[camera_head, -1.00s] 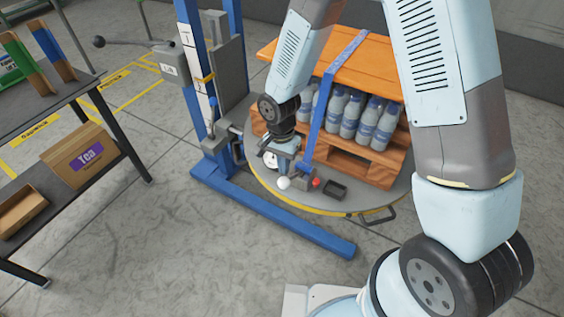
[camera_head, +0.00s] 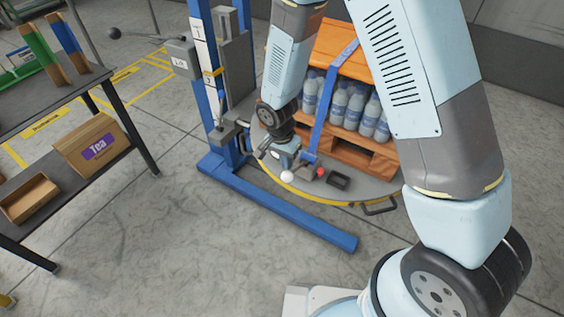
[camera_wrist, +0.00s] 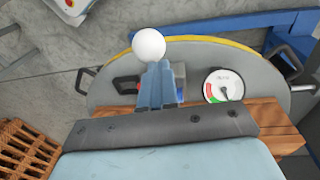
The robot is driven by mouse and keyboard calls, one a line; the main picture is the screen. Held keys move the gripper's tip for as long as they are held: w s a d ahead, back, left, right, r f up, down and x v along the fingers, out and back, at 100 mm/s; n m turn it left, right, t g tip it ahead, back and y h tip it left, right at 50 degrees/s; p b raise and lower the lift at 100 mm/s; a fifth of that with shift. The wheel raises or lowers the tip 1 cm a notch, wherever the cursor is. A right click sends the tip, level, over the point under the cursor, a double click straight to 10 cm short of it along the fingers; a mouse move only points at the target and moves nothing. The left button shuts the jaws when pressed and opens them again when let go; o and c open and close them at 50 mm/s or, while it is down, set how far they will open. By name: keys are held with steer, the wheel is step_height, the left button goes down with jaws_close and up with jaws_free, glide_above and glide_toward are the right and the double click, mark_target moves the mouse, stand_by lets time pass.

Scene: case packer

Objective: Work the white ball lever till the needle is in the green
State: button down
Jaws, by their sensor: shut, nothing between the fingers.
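The white ball of the lever (camera_wrist: 149,45) shows at the top middle of the wrist view, just past my fingertips; it also shows in the head view (camera_head: 287,176). My gripper (camera_wrist: 157,70) is shut and empty, its fingers pointing at the ball. I cannot tell whether they touch it. In the head view my gripper (camera_head: 287,160) is over the turntable's front rim, just above the ball. The round white gauge (camera_wrist: 223,86), with red and green marks, is right of my fingers in the wrist view. Its needle is too small to read surely. The lever's shaft is mostly hidden.
A red knob (camera_head: 320,172) and a small black tray (camera_head: 338,182) are right of the ball. An orange pallet load of bottles (camera_head: 352,108), strapped in blue, stands behind on the turntable (camera_head: 372,190). A blue mast (camera_head: 203,70) stands left.

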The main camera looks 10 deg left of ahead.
steer(key=shift+s+a+f, duration=0.15)
steer(key=shift+s+f, duration=0.2)
steer(key=shift+f, duration=0.05)
steer(key=s+a+f, duration=0.1)
steer(key=s+f, duration=0.2)
steer(key=f, duration=0.4)
steer(key=shift+s+a+f, duration=0.25)
steer(key=shift+f, duration=0.05)
steer(key=shift+s+d+f, duration=0.1)
steer(key=shift+s+f, duration=0.05)
